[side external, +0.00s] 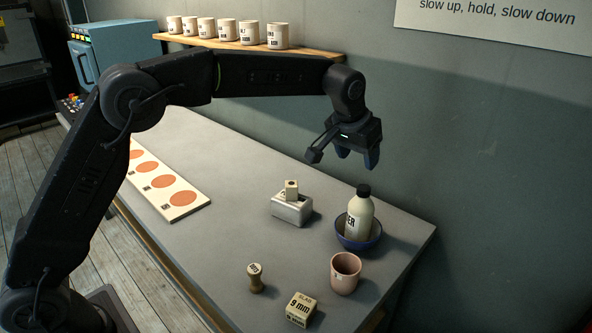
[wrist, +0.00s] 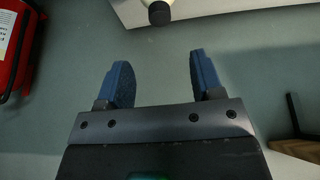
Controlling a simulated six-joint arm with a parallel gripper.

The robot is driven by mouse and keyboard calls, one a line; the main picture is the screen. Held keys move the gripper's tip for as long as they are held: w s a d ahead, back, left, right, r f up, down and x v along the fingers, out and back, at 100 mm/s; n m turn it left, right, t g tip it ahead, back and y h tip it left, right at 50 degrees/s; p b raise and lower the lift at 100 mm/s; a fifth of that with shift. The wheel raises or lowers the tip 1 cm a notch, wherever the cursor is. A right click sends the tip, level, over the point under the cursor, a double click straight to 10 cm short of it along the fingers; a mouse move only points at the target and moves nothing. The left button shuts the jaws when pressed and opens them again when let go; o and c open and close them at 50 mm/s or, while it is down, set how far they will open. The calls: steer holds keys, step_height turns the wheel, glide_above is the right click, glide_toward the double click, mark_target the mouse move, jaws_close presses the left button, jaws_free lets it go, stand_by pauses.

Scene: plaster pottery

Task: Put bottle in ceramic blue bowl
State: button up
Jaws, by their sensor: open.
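The cream bottle (side external: 358,216) with a black cap and dark lettering stands upright, or nearly so, inside the blue bowl (side external: 361,243) near the right end of the table. Its lower part is hidden by the bowl's rim. In the wrist view the bottle's black cap (wrist: 159,13) shows at the top edge. My gripper (side external: 368,161) is in the air above and behind the bottle, apart from it. In the wrist view its two blue fingers (wrist: 161,72) are spread with nothing between them.
A pink cup (side external: 345,273), a stamp-like piece (side external: 255,277) and a labelled block (side external: 301,309) stand in front of the bowl. A metal box (side external: 291,208) holding a small block is to its left. A shelf (side external: 305,51) with several cups runs along the wall.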

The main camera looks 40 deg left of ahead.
steer(key=s+a+r, duration=0.4)
steer(key=s, duration=0.5)
steer(key=s+a+r, duration=0.4)
steer(key=s, duration=0.6)
steer(key=s+a+f, duration=0.1)
steer(key=s+f, duration=0.2)
steer(key=s, duration=0.6)
steer(key=s+a+f+t, duration=0.1)
steer(key=s+f, duration=0.2)
steer(key=s, duration=0.6)
steer(key=shift+a+f, duration=0.3)
